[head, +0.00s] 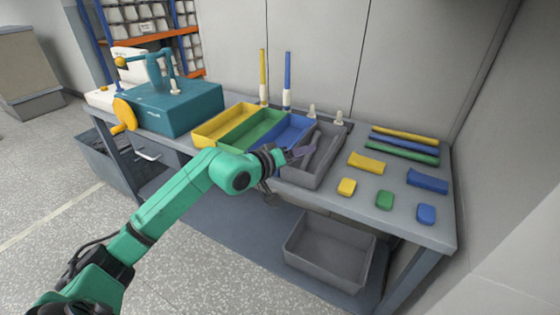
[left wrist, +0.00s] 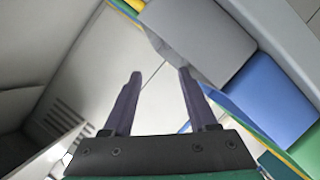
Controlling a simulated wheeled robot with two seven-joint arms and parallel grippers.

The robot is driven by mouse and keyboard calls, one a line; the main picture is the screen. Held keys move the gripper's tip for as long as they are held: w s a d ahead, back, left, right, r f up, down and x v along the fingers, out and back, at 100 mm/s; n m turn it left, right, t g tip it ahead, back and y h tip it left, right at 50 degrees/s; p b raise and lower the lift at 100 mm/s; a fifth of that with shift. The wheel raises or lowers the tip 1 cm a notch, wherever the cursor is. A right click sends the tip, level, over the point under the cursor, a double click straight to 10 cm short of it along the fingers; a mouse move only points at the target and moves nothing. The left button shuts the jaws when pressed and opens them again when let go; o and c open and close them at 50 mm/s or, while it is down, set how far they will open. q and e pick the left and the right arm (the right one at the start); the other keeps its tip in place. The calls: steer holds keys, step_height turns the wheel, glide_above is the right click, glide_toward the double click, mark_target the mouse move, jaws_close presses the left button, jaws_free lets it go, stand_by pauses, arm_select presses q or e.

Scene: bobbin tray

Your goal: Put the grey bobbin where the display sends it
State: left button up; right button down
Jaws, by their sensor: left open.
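I cannot pick out a grey bobbin for certain; two small pale pegs or spools (head: 325,114) stand behind the trays. No lit display can be read. A row of open trays holds a yellow (head: 204,138), a green (head: 232,145), a blue (head: 299,119) and a grey one (head: 342,146). My left gripper (head: 302,153) is over the near part of the blue and grey trays, fingers apart. In the left wrist view its dark fingers (left wrist: 160,74) are spread with nothing seen between them. The forearm hides part of the trays. My right gripper is not in view.
A teal machine (head: 180,108) with a yellow wheel stands at the left. Yellow (head: 263,70) and blue (head: 288,72) posts rise behind the trays. Coloured bars and blocks (head: 385,200) lie at the right, with bare table between. A grey bin (head: 300,262) sits below.

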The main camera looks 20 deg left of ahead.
arm_select(q)
steer(key=b+v, duration=0.7)
steer(key=v, duration=1.1)
stand_by(0.7)
